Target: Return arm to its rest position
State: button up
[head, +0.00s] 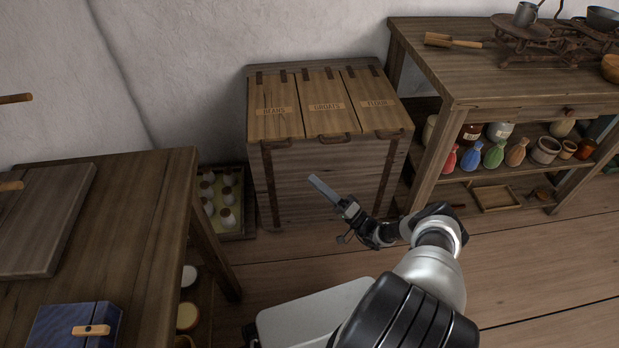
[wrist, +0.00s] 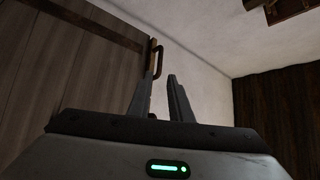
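My arm reaches forward from the bottom right of the head view, and my gripper (head: 318,184) is in front of the wooden bin chest (head: 325,185), in the air. In the wrist view the two fingers of my gripper (wrist: 160,75) stand apart with a narrow gap between them and nothing held. The head view shows the fingers edge-on, so the gap does not show there. The wrist view looks past dark planks with a metal handle (wrist: 158,57) to a pale wall. I cannot tell the exact distance from the fingers to the chest.
The three-lidded chest's lids (head: 320,105) are down. A wooden table (head: 120,235) with a blue box (head: 75,325) stands at left. A crate (head: 235,220) of pale objects sits beside the chest. A shelved workbench (head: 450,65) holds bottles and scales at right. Floor (head: 530,260) is open at right.

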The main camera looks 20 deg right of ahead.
jog(key=shift+r, duration=0.1)
dwell(0.4)
jog(key=w+a+r+n+g+y, duration=0.1)
jog(key=a+r+n+g+y, duration=0.1)
jog(key=a+r+n+g, duration=0.4)
jog(key=w+a+r+n+g+y, duration=0.1)
jog(key=a+r+g, duration=0.3)
jog(key=r+g, duration=0.4)
jog(key=s+a+r+n+g+h, duration=0.1)
jog(key=s+a+r+g+h, duration=0.25)
jog(key=r, duration=0.25)
jog(key=s+a+r+n+g+h, duration=0.1)
jog(key=s+a+r+g+h, duration=0.1)
jog(key=s+r+h, duration=0.3)
jog(key=s+d+r+m+t+h, duration=0.1)
jog(key=s+r+t+h, duration=0.4)
jog(key=s+r, duration=1)
jog(key=s+d+r+m+t+h, duration=0.2)
jog(key=s+d+r+h, duration=0.15)
jog(key=s, duration=0.45)
notch_tip(320, 180, up, 28)
jog(key=p, duration=2.8)
jog(key=shift+d+r, duration=0.15)
jog(key=shift+d, duration=0.05)
